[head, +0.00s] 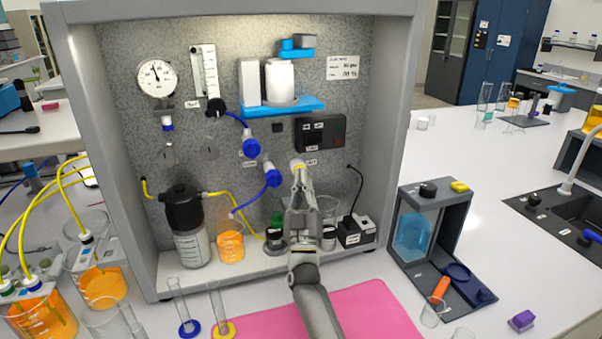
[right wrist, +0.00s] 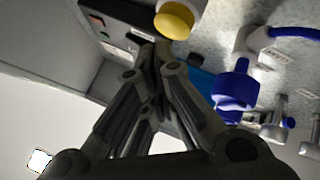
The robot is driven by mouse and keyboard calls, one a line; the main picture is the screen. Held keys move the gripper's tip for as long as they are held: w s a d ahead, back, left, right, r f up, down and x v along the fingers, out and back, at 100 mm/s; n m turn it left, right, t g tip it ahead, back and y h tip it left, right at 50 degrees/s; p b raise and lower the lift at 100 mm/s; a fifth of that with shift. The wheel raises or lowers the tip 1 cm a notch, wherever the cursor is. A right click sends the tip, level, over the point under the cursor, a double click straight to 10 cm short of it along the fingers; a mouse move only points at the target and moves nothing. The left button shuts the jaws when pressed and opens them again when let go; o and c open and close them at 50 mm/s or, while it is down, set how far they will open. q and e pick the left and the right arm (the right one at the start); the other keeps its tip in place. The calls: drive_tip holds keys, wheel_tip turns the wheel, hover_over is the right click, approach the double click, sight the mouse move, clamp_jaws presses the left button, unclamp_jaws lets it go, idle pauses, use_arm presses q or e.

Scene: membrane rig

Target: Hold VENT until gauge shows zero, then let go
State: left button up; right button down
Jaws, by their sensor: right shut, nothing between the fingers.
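The round white gauge (head: 157,77) hangs at the panel's upper left. Its dark needle points roughly upward; the numbers are too small to read. My right gripper (head: 298,166) is shut and empty, its tips in front of the panel below the black control box (head: 320,132). In the right wrist view a white knob with a yellow face (right wrist: 174,24) sits close to the shut fingertips (right wrist: 152,50); I cannot tell whether they touch it. It may be VENT, but its lettering is unreadable. My left gripper is not in view.
Blue valve fittings (head: 251,147) stick out left of my right gripper. A blue shelf (head: 290,106) with a white cylinder is above. A dark-capped bottle (head: 187,225) and an orange beaker (head: 230,246) stand on the rig's base. A pink mat (head: 370,312) lies in front.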

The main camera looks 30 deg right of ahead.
drive_tip(key=shift+w, duration=0.15)
idle(0.5)
drive_tip(key=shift+w+d+b, duration=0.1)
drive_tip(key=shift+w+b, duration=0.2)
drive_tip(key=shift+w+d+b, duration=0.15)
drive_tip(key=shift+w+b, duration=0.3)
drive_tip(key=shift+w, duration=0.05)
idle(0.7)
idle(2.4)
drive_tip(key=shift+s+a+p, duration=0.25)
drive_tip(key=shift+s+p, duration=0.45)
drive_tip(key=shift+s, duration=0.25)
